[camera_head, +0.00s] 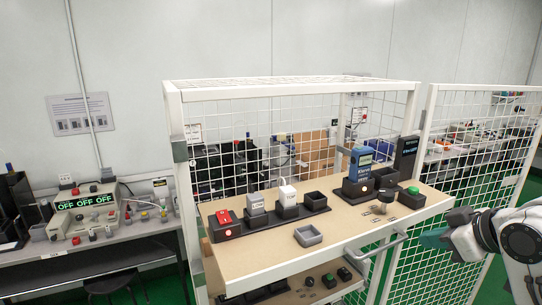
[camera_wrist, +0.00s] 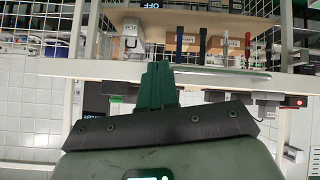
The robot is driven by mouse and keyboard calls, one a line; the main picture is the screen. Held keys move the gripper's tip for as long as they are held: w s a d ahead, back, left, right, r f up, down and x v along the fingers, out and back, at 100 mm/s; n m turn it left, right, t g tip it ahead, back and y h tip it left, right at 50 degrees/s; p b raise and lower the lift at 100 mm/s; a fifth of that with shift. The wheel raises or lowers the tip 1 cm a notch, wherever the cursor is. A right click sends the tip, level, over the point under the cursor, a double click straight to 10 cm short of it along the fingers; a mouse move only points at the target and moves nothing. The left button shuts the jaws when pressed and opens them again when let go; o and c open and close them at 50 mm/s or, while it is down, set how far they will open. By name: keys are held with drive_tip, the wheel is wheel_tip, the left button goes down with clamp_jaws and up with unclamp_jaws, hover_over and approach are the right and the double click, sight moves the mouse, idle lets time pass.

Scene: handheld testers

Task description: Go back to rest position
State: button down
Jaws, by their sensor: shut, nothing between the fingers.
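My gripper (camera_head: 436,238) is at the right edge of the head view, in front of and to the right of the caged workbench. In the wrist view my gripper (camera_wrist: 158,70) shows its green fingers pressed together with nothing between them. The gripper is apart from the bench and its front handle bar (camera_head: 376,244). On the bench top (camera_head: 265,256) stand a blue handheld tester (camera_head: 361,163) in a black dock, a dark tester (camera_head: 405,154), a red-topped unit (camera_head: 224,217), and two light-coloured testers, one grey (camera_head: 256,203) and one white (camera_head: 288,194), in black holders.
A white mesh cage (camera_head: 290,92) encloses the bench, with a mesh panel (camera_head: 470,150) behind my arm. An empty grey tray (camera_head: 308,236) and a green button box (camera_head: 412,197) sit on the bench. A side table (camera_head: 90,255) with OFF displays (camera_head: 85,203) stands at left.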

drive_tip(key=s+a+f+m+g, duration=0.1)
drive_tip(key=s+a+f+m, duration=0.2)
drive_tip(key=f, duration=0.5)
drive_tip(key=s+a+f+g+b, duration=0.1)
drive_tip(key=s+a+f, duration=0.35)
drive_tip(key=f, duration=0.35)
drive_tip(key=s+a+f+m+g, duration=0.1)
drive_tip(key=s+a+f+m, duration=0.15)
drive_tip(key=s+f, duration=0.4)
drive_tip(key=s+d+f+g+h, duration=0.1)
drive_tip(key=s+f+g, duration=0.1)
drive_tip(key=s+f, duration=0.4)
drive_tip(key=s+f+m+g+h+b, duration=0.1)
drive_tip(key=s+f+g, duration=0.2)
drive_tip(key=s+f, duration=0.4)
drive_tip(key=s, duration=0.7)
drive_tip(key=shift+s+d+f+h, duration=0.2)
drive_tip(key=shift+s+d+h, duration=0.2)
drive_tip(key=shift+m, duration=0.25)
